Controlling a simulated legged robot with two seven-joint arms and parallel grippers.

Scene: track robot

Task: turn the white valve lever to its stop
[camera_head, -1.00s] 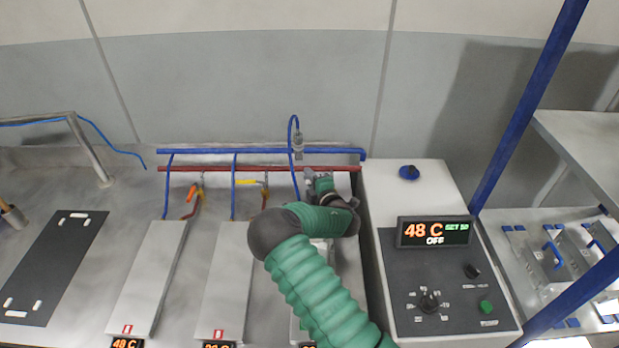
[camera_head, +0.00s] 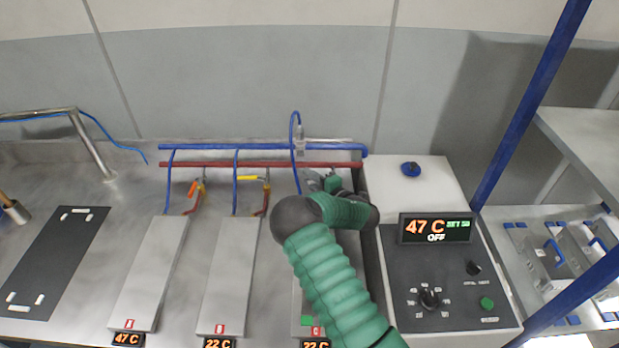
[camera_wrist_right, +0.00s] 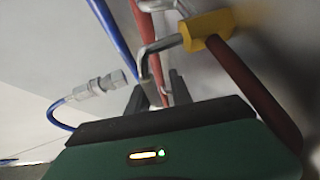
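The white valve lever (camera_wrist_right: 160,46) shows in the right wrist view as a bent, pale bar. It runs from a yellow valve body (camera_wrist_right: 207,29) towards my right gripper (camera_wrist_right: 157,95). The two dark fingers are apart, and the lever's end lies at or just beyond the gap between them. I cannot tell whether they touch it. In the head view my right gripper (camera_head: 322,182) is at the third valve, below the red pipe, and that lever is hidden or too small to make out. My left gripper is not in view.
A blue pipe (camera_head: 225,148) and a red pipe (camera_head: 225,167) run along the back. An orange lever (camera_head: 193,188) and a yellow lever (camera_head: 247,178) are to the left. A control box (camera_head: 440,275) stands close on the right, its display reading 47 C and OFF.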

